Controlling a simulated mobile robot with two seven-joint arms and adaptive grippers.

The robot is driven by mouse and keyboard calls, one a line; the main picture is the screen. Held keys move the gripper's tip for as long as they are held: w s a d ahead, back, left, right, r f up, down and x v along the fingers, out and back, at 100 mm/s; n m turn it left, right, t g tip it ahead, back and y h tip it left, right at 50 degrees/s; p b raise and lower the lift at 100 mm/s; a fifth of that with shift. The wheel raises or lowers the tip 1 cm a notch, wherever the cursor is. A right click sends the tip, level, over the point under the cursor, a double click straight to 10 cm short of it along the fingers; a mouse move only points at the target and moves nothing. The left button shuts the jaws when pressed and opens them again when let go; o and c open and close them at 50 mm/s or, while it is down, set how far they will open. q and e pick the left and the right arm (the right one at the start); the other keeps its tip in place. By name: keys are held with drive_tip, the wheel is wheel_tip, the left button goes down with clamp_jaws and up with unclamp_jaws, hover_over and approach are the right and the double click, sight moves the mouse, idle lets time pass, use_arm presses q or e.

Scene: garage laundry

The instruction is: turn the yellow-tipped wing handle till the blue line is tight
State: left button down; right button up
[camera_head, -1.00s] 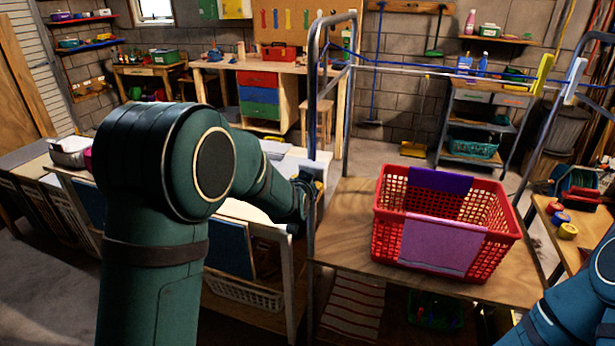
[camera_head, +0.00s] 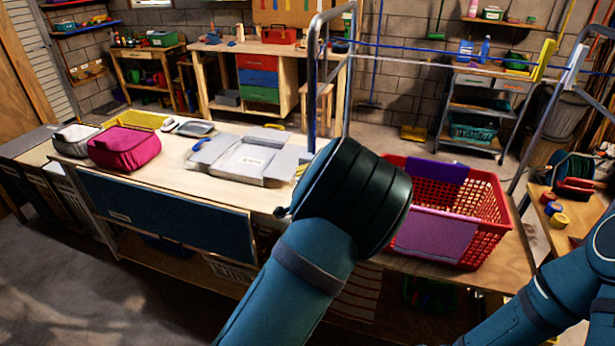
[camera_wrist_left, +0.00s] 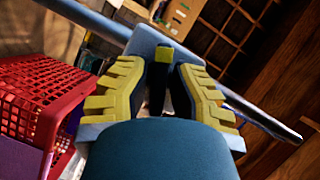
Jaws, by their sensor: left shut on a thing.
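In the left wrist view, the wing handle's yellow tip (camera_wrist_left: 164,54) shows between the yellow-padded fingers of my left gripper (camera_wrist_left: 158,88). A dark part of the handle runs down between the pads, and the gripper is shut on it. A grey-blue metal tube passes just behind. In the head view my left arm hides the handle and the left gripper. The blue line (camera_head: 420,45) runs from the left metal frame (camera_head: 322,75) toward the right frame; I cannot tell how tight it is. My right arm shows at lower right, its gripper out of view.
A red basket (camera_head: 490,215) with purple and lilac cloths stands on the wooden top, right of my left arm; it also shows in the wrist view (camera_wrist_left: 40,95). Tape rolls lie at right.

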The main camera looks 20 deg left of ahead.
use_arm(q)
drive_tip(key=m+t, duration=0.1)
drive_tip(key=m, duration=0.2)
drive_tip(key=shift+w+r+y+b, duration=0.1)
drive_tip(key=shift+r+y+b, duration=0.05)
drive_tip(key=shift+y+b, duration=0.2)
drive_tip(key=shift+r+m+t, duration=0.1)
drive_tip(key=shift+m+t, duration=0.2)
drive_tip(key=c, duration=1)
unclamp_jaws()
drive_tip(key=shift+y, duration=0.25)
drive_tip(key=shift+w+a+f, duration=0.1)
drive_tip(key=shift+f, duration=0.1)
drive_tip(key=v, duration=1.2)
drive_tip(key=shift+r, duration=0.15)
